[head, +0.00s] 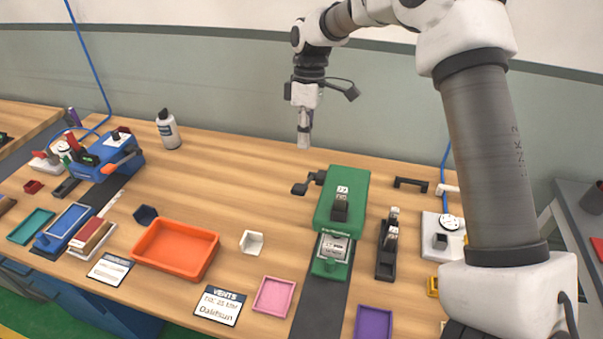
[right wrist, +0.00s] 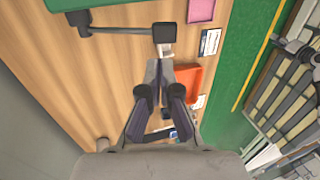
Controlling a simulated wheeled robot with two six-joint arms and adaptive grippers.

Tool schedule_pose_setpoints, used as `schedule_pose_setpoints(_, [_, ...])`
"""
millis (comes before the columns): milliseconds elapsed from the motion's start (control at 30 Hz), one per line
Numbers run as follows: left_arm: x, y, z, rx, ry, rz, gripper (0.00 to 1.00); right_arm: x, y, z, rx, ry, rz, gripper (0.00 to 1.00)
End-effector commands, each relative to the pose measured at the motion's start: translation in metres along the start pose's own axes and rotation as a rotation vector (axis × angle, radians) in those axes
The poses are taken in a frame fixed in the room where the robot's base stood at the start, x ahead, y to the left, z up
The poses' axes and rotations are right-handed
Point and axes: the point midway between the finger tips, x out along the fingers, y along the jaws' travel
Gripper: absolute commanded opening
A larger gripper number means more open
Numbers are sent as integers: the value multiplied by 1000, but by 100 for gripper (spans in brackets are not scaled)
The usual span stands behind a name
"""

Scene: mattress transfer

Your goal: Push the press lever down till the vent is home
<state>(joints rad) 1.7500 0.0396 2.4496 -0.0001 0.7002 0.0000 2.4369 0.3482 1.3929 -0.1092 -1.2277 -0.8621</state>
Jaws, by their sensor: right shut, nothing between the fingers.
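The green press (head: 342,200) stands right of centre on the wooden bench. Its black lever (head: 305,185) sticks out from its left side and ends in a dark knob. A light grey part (head: 333,247), perhaps the vent, lies in the press's lower front; how deep it sits cannot be told. My right gripper (head: 304,142) is shut and empty, pointing down behind the lever and apart from it in the head view. In the right wrist view the lever's knob (right wrist: 164,33) shows just beyond the closed fingertips (right wrist: 160,66). My left gripper is not in view.
An orange tray (head: 176,249), a white corner block (head: 251,242) and a pink tray (head: 273,296) lie left of the press. A black holder (head: 387,243) stands to its right. A blue device (head: 105,155) and a bottle (head: 168,130) are at far left. Bench behind the lever is clear.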

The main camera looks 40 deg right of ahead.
Motion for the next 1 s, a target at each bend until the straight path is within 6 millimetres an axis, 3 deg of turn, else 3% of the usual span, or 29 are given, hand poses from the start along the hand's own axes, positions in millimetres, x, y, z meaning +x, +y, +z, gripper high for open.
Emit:
schedule_pose_setpoints(233, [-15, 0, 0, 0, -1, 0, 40, 53, -2, 1, 1, -4, -3, 0])
schedule_pose_setpoints(433, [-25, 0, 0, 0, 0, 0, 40, 85, -1, 1, 1, -2, -1, 0])
schedule_pose_setpoints(600, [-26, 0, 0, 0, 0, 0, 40, 95, -1, 0, 0, -1, 1, 0])
schedule_pose_setpoints(1000, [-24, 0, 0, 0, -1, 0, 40, 97, -1, 0, 0, -1, 9, 0])
